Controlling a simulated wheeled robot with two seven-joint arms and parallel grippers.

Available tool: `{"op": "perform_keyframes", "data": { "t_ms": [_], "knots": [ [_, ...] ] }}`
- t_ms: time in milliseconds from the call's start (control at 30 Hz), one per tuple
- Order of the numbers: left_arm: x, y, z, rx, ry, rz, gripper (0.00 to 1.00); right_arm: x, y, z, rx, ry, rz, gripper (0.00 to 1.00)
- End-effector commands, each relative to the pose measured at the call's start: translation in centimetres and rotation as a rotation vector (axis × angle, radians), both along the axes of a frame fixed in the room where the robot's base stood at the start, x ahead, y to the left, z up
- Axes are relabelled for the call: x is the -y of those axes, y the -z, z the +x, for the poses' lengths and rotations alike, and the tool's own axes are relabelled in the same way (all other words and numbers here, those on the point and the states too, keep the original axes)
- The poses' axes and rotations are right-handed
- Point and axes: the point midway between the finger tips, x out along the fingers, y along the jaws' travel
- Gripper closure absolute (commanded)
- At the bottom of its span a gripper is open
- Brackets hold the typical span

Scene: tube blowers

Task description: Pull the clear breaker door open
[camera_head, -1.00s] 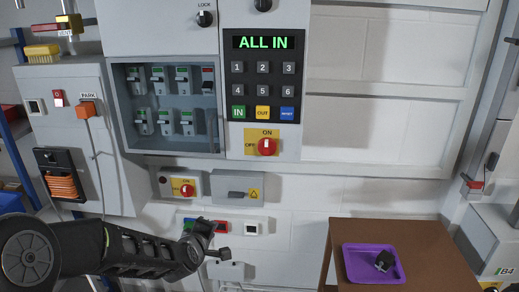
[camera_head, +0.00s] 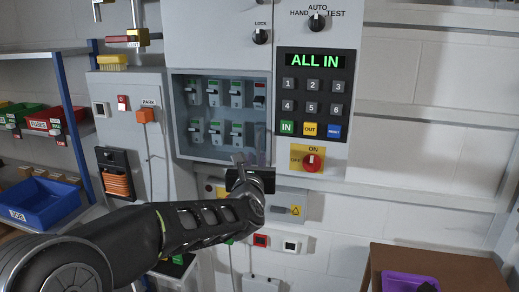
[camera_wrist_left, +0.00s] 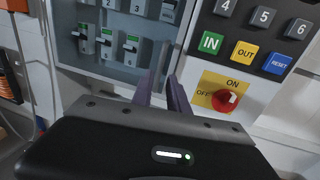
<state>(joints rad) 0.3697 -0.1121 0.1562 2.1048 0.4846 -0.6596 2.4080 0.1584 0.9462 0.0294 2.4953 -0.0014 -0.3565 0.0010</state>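The clear breaker door (camera_head: 208,112) is a see-through panel over two rows of breakers in the grey cabinet, and it looks closed. It also shows in the left wrist view (camera_wrist_left: 100,68). My left gripper (camera_head: 250,160) is at the door's lower right corner, pointing up toward the panel. In the left wrist view its two fingers (camera_wrist_left: 163,92) stand a little apart, in front of the door's right edge. I see nothing clearly held between them. The door's handle is hard to make out near the fingertips. My right gripper is not in view.
Right of the door is a keypad panel (camera_head: 317,95) reading ALL IN, with a red rotary switch (camera_head: 312,161) below. Left are shelves with a blue bin (camera_head: 45,203). A purple tray (camera_head: 405,282) is lower right.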

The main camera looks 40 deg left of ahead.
Motion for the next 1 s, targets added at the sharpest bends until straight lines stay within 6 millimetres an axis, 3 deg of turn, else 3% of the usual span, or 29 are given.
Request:
{"op": "perform_keyframes", "data": {
  "t_ms": [167, 600, 1000],
  "knots": [
    [-0.5, -0.1, 0.8, -0.003, 0.0, 0.001, 0.8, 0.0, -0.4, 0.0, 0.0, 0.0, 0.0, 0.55],
    [-3.6, -0.2, 6.1, -0.003, 0.001, 0.001, 0.8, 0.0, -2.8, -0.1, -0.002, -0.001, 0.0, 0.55],
    [-4.0, 0.0, 6.7, -0.001, 0.001, 0.002, 0.82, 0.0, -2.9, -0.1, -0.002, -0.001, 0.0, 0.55]
  ]
}}
